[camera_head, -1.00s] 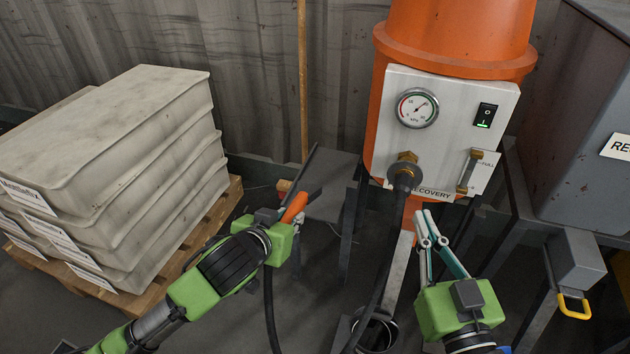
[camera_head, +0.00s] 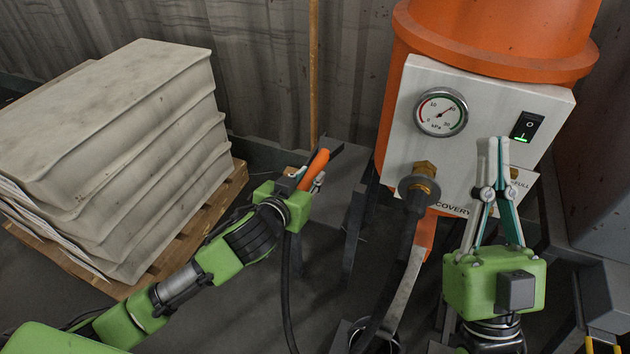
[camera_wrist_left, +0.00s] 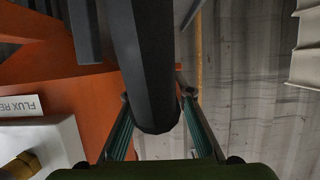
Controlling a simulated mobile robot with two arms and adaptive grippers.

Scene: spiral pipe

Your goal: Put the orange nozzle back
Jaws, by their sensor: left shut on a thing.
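The orange nozzle (camera_head: 317,168) is in my left gripper (camera_head: 306,183) in the head view, slanting up to the right. The left gripper is shut on it, left of the recovery unit and in front of a grey plate stand (camera_head: 348,168). A black hose (camera_head: 288,290) hangs below this gripper.
The orange recovery unit (camera_head: 490,45) carries a white panel with a gauge (camera_head: 441,112), a lit switch (camera_head: 527,126) and a brass fitting with a thick dark hose (camera_head: 402,240). Stacked grey slabs (camera_head: 120,130) on a pallet (camera_head: 190,225) stand left. A wooden pole (camera_head: 313,70) stands behind.

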